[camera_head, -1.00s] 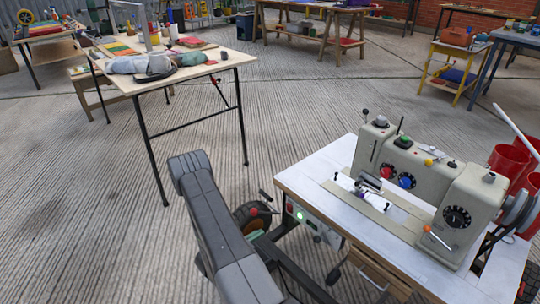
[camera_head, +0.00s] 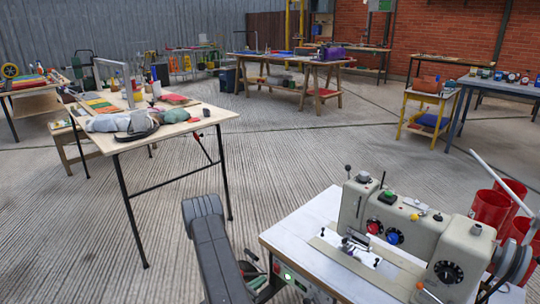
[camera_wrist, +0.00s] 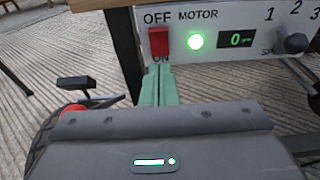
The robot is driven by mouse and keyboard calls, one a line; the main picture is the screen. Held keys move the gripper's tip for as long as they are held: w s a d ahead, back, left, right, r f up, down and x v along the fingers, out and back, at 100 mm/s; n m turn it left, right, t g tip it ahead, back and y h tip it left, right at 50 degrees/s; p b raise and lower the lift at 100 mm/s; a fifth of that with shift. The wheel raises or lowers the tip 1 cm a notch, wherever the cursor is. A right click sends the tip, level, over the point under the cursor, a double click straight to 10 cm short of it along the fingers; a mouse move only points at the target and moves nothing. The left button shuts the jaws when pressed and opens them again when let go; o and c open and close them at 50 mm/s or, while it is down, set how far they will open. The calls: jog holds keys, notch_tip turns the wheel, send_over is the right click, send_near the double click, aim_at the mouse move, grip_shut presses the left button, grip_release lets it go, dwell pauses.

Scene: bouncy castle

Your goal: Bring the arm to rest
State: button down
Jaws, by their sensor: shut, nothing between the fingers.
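My gripper (camera_wrist: 158,80) shows in the wrist view as two green fingers closed together, with nothing between them. Its tips are just below a red switch (camera_wrist: 158,42) on a white control panel (camera_wrist: 215,65); I cannot tell whether they touch it. The panel reads OFF and MOTOR, with a lit green lamp (camera_wrist: 195,41) and a display (camera_wrist: 236,40) showing 0. In the head view my grey arm (camera_head: 212,245) reaches forward, left of the sewing machine (camera_head: 400,215); the gripper itself is mostly hidden there.
The machine stands on a white-topped table (camera_head: 290,235), its panel on the front left edge. Red bins (camera_head: 490,208) stand at its right. A wooden table (camera_head: 190,118) with cloth and tools stands at the left. Ribbed concrete floor (camera_head: 290,150) between them is open.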

jog(key=shift+s+a, duration=0.5)
jog(key=shift+s, duration=0.05)
